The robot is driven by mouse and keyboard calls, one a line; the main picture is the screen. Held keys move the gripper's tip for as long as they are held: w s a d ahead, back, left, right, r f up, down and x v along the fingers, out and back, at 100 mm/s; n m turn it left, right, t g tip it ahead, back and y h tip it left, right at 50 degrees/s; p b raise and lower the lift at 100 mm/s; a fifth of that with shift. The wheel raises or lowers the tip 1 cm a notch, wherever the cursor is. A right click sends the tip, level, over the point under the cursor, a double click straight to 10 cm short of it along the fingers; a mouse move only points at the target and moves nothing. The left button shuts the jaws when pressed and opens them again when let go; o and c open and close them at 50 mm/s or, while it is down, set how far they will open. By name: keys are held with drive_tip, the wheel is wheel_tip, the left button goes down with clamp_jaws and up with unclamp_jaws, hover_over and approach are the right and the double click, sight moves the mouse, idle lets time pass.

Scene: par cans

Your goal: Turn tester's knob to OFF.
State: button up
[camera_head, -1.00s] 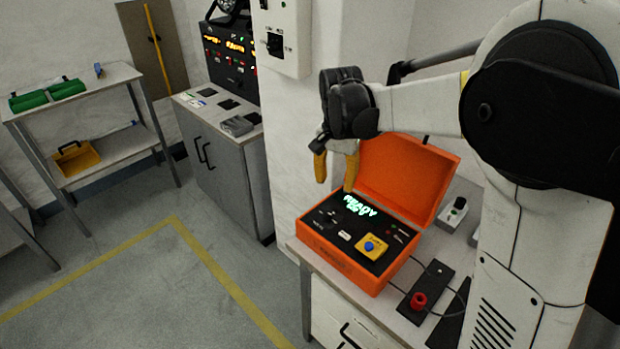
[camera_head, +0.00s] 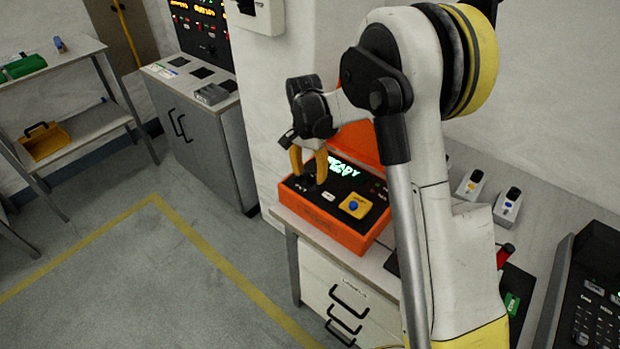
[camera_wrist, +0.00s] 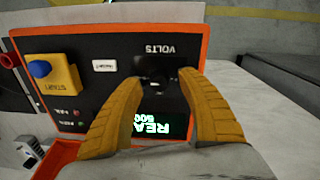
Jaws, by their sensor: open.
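The tester is an orange case (camera_head: 335,226) with a black panel, standing on a bench with its lid raised. Its green display (camera_head: 345,168) reads READY. In the wrist view the panel (camera_wrist: 105,52) shows upside down, with a dark knob (camera_wrist: 155,68) beside the VOLTS label. My gripper (camera_head: 311,172) is over the left part of the panel, pointing down. Its yellow fingers are open and in the wrist view (camera_wrist: 160,88) they stand on either side of the knob. Whether they touch it I cannot tell. The knob's marks are too dark to read.
A yellow START block with a blue button (camera_head: 353,206) sits on the panel's right. My arm covers part of the case and lid. Small grey boxes (camera_head: 508,207) and a black console (camera_head: 590,295) stand further right on the bench.

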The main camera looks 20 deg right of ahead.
drive_tip(key=shift+f, duration=0.35)
clamp_jaws()
